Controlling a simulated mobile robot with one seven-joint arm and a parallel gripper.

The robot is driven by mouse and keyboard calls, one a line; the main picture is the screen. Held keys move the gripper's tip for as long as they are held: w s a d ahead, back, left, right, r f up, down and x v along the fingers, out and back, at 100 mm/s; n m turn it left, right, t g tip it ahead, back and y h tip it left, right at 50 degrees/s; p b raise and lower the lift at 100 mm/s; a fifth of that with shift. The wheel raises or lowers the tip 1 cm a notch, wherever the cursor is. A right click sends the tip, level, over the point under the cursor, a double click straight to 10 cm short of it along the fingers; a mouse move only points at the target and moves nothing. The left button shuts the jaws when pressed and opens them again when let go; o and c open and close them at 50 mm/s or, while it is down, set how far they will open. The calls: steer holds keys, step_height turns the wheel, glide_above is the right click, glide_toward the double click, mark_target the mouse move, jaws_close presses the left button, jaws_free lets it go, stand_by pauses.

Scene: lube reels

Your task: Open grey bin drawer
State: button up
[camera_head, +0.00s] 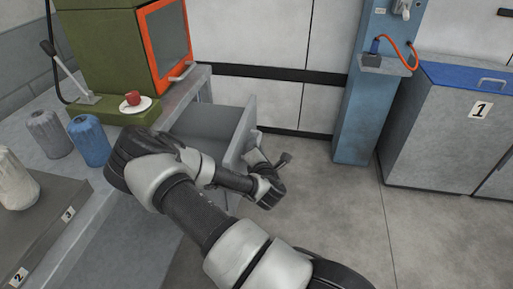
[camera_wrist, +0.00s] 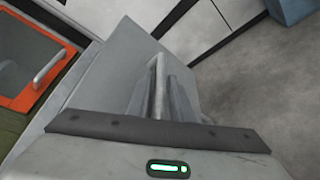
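The grey bin drawer (camera_head: 212,123) is pulled out from under the bench in the head view, and its hollow inside shows. Its front panel (camera_head: 241,136) faces right, toward open floor. My gripper (camera_head: 257,157) is at the outer side of this front panel, low beside it. In the wrist view the drawer's grey panel (camera_wrist: 110,65) fills the left middle. My gripper's two fingers (camera_wrist: 160,95) stand close together on either side of a thin pale handle bar (camera_wrist: 158,75). They look shut on it; the fingertips' contact is partly hidden.
A blue post (camera_head: 368,115) and a grey cabinet (camera_head: 440,130) stand at right. The floor (camera_head: 335,210) between is clear.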

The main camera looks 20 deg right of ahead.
steer(key=shift+s, duration=0.1)
steer(key=p+v, duration=0.6)
steer(key=v, duration=1.1)
steer(key=shift+p, duration=0.35)
steer(key=shift+s, duration=0.15)
